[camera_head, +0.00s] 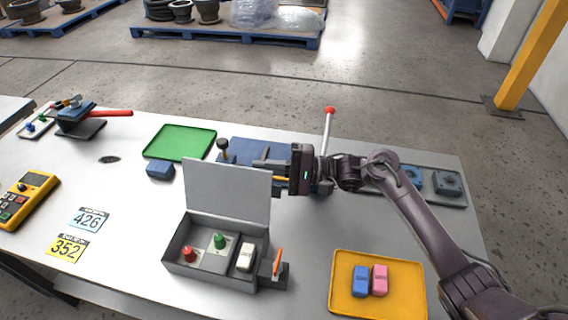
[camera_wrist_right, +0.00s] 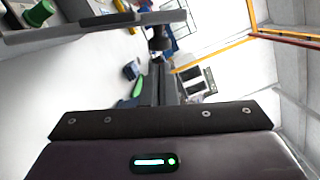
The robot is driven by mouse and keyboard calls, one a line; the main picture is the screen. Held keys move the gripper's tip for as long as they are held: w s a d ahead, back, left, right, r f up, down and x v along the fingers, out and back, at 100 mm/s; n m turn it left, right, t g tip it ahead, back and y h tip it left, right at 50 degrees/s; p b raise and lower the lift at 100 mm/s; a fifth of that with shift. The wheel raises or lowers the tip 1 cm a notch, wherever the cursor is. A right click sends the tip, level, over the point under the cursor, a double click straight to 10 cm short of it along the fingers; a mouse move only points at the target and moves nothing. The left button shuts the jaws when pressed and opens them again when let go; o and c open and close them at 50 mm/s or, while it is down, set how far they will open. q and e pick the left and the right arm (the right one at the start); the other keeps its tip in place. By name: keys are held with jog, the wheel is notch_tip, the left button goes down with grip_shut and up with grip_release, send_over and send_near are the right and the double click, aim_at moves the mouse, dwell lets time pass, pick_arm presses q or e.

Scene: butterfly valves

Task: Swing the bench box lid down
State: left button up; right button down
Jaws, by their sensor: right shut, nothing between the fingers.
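The grey bench box (camera_head: 215,270) stands open at the front middle of the table in the head view. Its flat grey lid (camera_head: 228,195) stands raised at the back edge, leaning slightly back. My right gripper (camera_head: 256,166) is shut and empty, just behind the lid's upper right edge, pointing left. I cannot tell whether it touches the lid. In the right wrist view the lid (camera_wrist_right: 100,27) shows nearly edge-on across the upper left, near the shut fingers (camera_wrist_right: 160,60). My left gripper is not in view.
Inside the box are a red button (camera_head: 188,254), a green button (camera_head: 219,241) and a white rocker switch (camera_head: 245,258). An orange-handled switch (camera_head: 277,262) stands at its right. A yellow tray (camera_head: 340,300) lies right, a green tray (camera_head: 180,143) behind. A red-tipped lever (camera_head: 328,135) rises behind my gripper.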

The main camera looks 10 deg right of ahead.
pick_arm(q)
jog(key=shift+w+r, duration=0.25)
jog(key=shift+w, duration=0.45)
pick_arm(e)
jog(key=shift+x, duration=0.9)
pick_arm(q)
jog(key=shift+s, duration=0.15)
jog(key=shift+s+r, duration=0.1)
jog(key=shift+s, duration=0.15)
pick_arm(e)
jog(key=shift+s+r, duration=0.1)
